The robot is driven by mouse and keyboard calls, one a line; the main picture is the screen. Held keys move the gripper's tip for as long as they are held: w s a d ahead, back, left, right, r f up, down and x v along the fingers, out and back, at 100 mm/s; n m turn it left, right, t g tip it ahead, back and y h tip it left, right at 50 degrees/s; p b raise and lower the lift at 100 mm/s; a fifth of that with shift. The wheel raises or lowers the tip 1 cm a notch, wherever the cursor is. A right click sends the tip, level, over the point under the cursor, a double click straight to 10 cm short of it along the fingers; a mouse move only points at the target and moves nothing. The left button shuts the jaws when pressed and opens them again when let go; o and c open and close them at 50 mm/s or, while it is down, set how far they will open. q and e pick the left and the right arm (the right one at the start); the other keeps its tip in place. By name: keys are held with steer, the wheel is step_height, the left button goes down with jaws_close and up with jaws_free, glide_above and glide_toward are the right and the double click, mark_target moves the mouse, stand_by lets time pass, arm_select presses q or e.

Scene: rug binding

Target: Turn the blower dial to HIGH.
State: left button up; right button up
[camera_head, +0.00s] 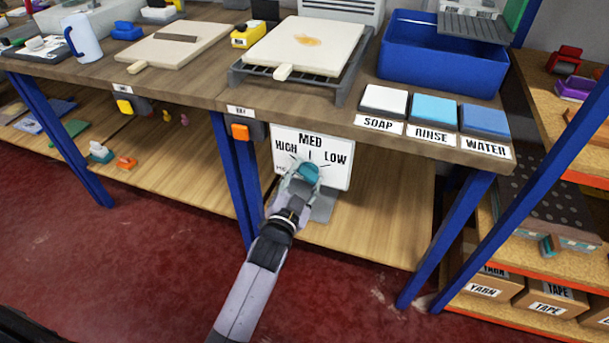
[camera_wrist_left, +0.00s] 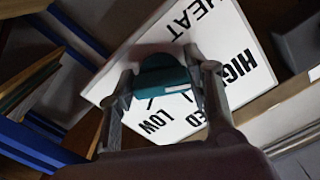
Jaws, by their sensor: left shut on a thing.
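The blower's white panel (camera_head: 338,172) hangs under the bench edge, with HIGH at left, MED at top middle and LOW at right. Its teal dial (camera_head: 309,173) sits low on the panel. My left gripper (camera_head: 304,176) is at the dial, coming from below. In the left wrist view the gripper (camera_wrist_left: 163,92) is shut on the teal dial (camera_wrist_left: 162,72), one finger on each side. The panel (camera_wrist_left: 222,100) appears rotated there, with part of MED hidden. A small pale mark shows on the dial, but I cannot tell which word it points to. My right gripper is not in view.
Blue legs (camera_head: 234,180) stand left and right of the panel. A wooden lower shelf (camera_head: 375,225) lies beneath. The red floor in front is clear.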

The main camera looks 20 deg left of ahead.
arm_select(q)
steer(key=shift+f, duration=0.1)
stand_by(0.3)
steer(key=o, duration=1.2)
steer(key=shift+c, duration=0.2)
steer(key=shift+s, duration=0.1)
steer(key=s, duration=1.2)
steer(key=shift+a, duration=0.2)
steer(key=shift+w, duration=0.1)
